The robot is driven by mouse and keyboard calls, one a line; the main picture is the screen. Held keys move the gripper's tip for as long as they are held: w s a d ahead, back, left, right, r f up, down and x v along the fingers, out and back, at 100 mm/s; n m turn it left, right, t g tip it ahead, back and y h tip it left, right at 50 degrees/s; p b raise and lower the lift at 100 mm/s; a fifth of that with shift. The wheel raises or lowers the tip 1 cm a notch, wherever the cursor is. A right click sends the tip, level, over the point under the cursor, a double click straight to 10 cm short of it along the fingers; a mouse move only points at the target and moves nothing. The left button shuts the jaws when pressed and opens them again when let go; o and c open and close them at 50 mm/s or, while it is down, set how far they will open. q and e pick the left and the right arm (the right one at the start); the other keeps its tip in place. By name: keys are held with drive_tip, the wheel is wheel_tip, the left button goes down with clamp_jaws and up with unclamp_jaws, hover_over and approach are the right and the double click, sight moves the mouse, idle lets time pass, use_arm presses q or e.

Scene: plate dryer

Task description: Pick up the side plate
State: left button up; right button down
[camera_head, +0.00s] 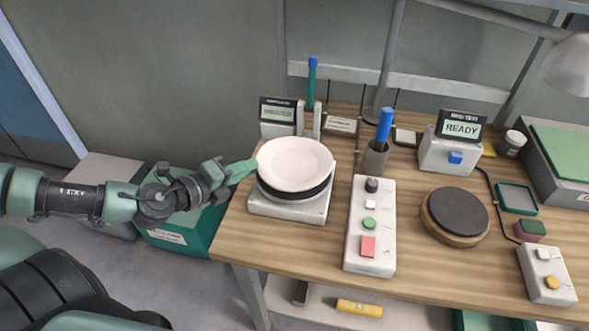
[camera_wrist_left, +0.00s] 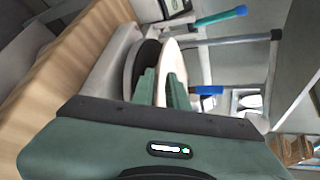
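The side plate (camera_head: 296,162) is white and round. It lies over a dark disc (camera_head: 298,193) on a white scale-like base (camera_head: 290,207) at the table's left end. In the left wrist view the plate (camera_wrist_left: 170,57) is seen nearly edge-on, beside the dark disc (camera_wrist_left: 146,60). My left gripper (camera_head: 250,167) reaches the plate's left rim from the left. In the left wrist view, its green fingers (camera_wrist_left: 162,88) stand apart with the rim between them. They look open; contact with the rim is hard to tell. My right gripper is not in view.
A white button panel (camera_head: 370,232) and a holder with a blue-handled tool (camera_head: 376,158) stand right of the plate. A small display (camera_head: 278,112) and a teal-handled tool (camera_head: 312,80) stand behind it. A round dark-topped pad (camera_head: 455,212) lies farther right. A green bin (camera_head: 180,232) stands below the left arm.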

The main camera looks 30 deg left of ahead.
sight(288, 164)
use_arm(q)
drive_tip(key=shift+w+d+f+b, duration=0.1)
drive_tip(key=shift+w+f+b, duration=0.25)
drive_tip(key=shift+b, duration=0.25)
drive_tip(key=shift+w+b, duration=0.3)
drive_tip(key=shift+w, duration=0.05)
drive_tip(key=shift+w+d+f+b, duration=0.2)
drive_tip(key=shift+w+b, duration=0.1)
drive_tip(key=shift+w, duration=0.35)
drive_tip(key=shift+w+p, duration=0.25)
drive_tip(key=shift+p, duration=0.1)
drive_tip(key=shift+w+d+f, duration=0.25)
drive_tip(key=shift+w+f, duration=0.15)
drive_tip(key=shift+w, duration=0.2)
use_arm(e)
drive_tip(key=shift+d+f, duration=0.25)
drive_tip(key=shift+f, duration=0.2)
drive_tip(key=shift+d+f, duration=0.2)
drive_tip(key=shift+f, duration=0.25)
use_arm(q)
drive_tip(key=shift+c, duration=1.4)
clamp_jaws()
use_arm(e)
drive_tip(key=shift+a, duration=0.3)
